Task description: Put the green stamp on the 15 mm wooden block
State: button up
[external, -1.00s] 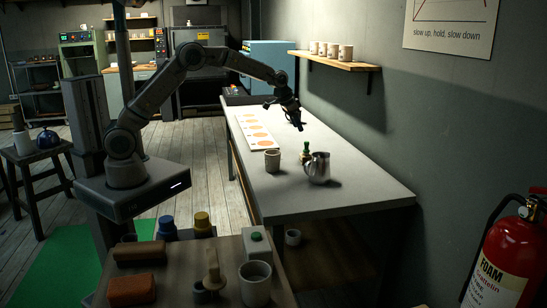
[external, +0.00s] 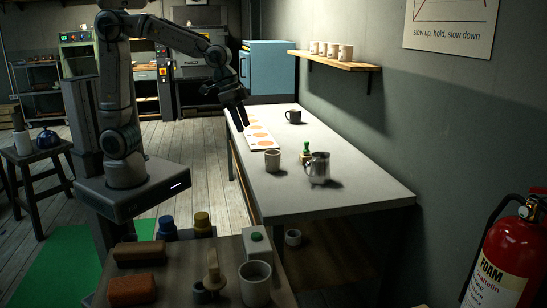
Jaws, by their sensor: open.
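I cannot pick out the 15 mm wooden block for certain. My gripper (external: 241,121) is open and empty, pointing down near the table's left edge. It is left of the stamp and farther back, apart from it.
A white strip with orange discs (external: 259,136) lies along the left edge. A dark mug (external: 293,116) stands farther back. The table's front is clear.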

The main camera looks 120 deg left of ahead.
jog(key=s+d+f+m, duration=0.2)
jog(key=s+d, duration=0.6)
jog(key=d, duration=0.1)
jog(key=s+d+f+m+h, duration=0.1)
jog(key=s+d+m, duration=0.1)
jog(key=s+d, duration=0.7)
jog(key=shift+s+f+g, duration=0.3)
jog(key=shift+f, duration=0.05)
